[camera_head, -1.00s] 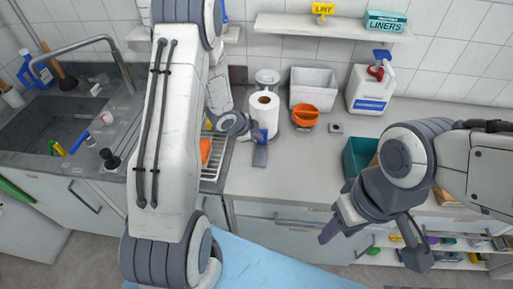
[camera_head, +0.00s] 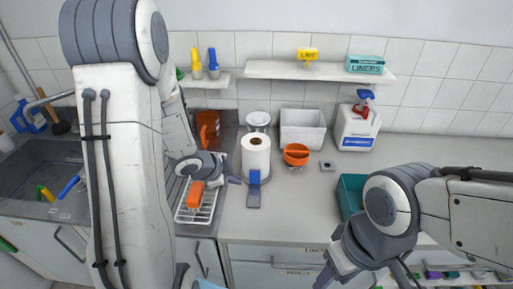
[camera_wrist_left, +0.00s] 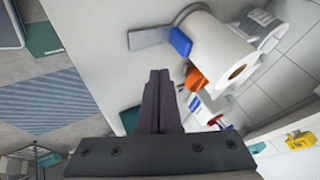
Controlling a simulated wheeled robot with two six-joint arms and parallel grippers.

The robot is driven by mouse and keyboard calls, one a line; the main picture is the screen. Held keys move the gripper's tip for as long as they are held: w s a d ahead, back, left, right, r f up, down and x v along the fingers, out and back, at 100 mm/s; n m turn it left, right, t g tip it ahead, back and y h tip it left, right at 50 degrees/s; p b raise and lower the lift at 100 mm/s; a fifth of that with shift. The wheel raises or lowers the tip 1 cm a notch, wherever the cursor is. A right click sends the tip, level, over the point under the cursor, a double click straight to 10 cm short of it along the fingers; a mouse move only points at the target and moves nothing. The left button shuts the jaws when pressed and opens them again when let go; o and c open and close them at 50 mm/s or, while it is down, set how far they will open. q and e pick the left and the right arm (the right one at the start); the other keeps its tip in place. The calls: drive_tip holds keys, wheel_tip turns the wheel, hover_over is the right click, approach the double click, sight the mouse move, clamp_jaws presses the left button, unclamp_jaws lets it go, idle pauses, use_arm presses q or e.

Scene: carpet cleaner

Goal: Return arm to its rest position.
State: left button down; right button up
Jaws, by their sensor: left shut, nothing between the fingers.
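My left arm rises large at the left of the head view. Its gripper (camera_head: 234,180) is above the counter by the drying rack, just left of the paper towel roll (camera_head: 256,156). In the left wrist view the two dark fingers (camera_wrist_left: 159,74) are together with nothing between them. The roll (camera_wrist_left: 207,50) is beyond them. My right gripper (camera_head: 362,277) hangs low at the bottom right of the head view, in front of the counter, its fingers spread apart and partly cut off by the frame edge.
A blue-handled scraper (camera_head: 254,192) lies before the roll. An orange brush (camera_head: 195,195) is on the wire rack (camera_head: 207,213). A white bin (camera_head: 302,130), orange bowl (camera_head: 296,155), and spray jug (camera_head: 357,130) stand behind.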

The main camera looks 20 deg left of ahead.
use_arm(q)
drive_tip(key=s+d+r+n+g+y, duration=0.1)
drive_tip(key=s+d+r+n+y, duration=0.2)
drive_tip(key=d+r, duration=0.4)
drive_tip(key=s+d+r+n+g, duration=0.1)
drive_tip(key=s+d+g, duration=0.1)
drive_tip(key=s+d, duration=0.2)
drive_tip(key=s+d+r+n+g, duration=0.1)
drive_tip(key=s+d, duration=0.3)
drive_tip(key=s, duration=0.6)
drive_tip(key=s+d+r+n+g+h, duration=0.1)
drive_tip(key=s+d+g, duration=0.1)
drive_tip(key=s+d, duration=0.2)
drive_tip(key=s, duration=0.3)
drive_tip(key=shift+r+g, duration=0.2)
drive_tip(key=shift+g, duration=0.2)
